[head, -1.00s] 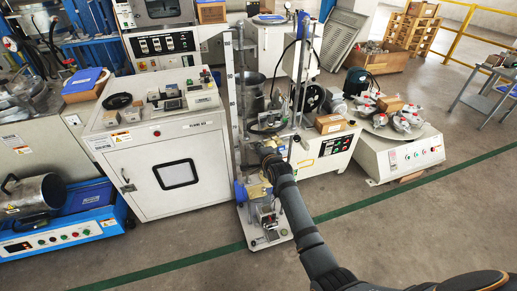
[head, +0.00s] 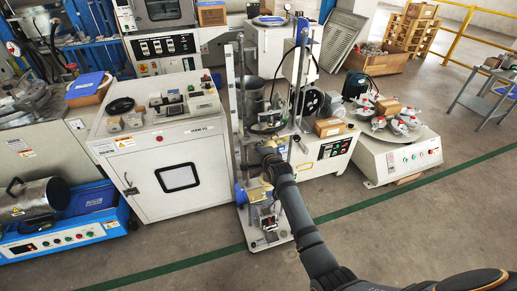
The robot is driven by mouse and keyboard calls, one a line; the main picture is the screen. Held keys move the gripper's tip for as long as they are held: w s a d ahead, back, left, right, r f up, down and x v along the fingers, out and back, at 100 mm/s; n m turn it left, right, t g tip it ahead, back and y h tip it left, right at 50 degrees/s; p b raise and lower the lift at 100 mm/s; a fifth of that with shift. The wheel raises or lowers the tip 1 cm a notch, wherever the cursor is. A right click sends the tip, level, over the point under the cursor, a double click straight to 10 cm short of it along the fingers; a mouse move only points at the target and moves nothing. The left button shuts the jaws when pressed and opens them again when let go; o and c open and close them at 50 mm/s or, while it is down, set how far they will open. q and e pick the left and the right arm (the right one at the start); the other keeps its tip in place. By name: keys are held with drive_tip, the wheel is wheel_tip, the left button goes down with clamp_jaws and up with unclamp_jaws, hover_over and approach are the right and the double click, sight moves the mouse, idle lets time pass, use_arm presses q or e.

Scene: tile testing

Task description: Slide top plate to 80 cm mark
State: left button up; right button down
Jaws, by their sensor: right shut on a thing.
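A tall, narrow test stand (head: 231,100) with upright posts and a light base plate (head: 268,238) stands on the floor in the middle. A blue part (head: 240,194) and brass-coloured fittings sit low on it. Another blue part (head: 303,28) is at its top right. My right gripper (head: 264,157) reaches in from the lower right and is shut on a part of the stand at about mid-height, above the brass fittings. The gripper hides the held part, so I cannot tell whether it is the top plate. The scale marks are too small to read. My left gripper is out of view.
A white cabinet (head: 155,165) stands close on the left of the stand. A white machine (head: 327,155) is close behind on the right, with a cardboard box (head: 329,127) on it. A turntable machine (head: 400,155) is farther right. The floor in front is clear.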

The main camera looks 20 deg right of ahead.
drive_tip(key=shift+r+p, duration=2.95)
drive_tip(key=shift+r, duration=0.1)
drive_tip(key=shift+r+p, duration=2.95)
drive_tip(key=shift+p, duration=0.1)
drive_tip(key=shift+r, duration=0.1)
drive_tip(key=shift+r+p, duration=0.3)
drive_tip(key=shift+p, duration=0.15)
drive_tip(key=shift+r+p, duration=0.6)
drive_tip(key=c, duration=1.5)
unclamp_jaws()
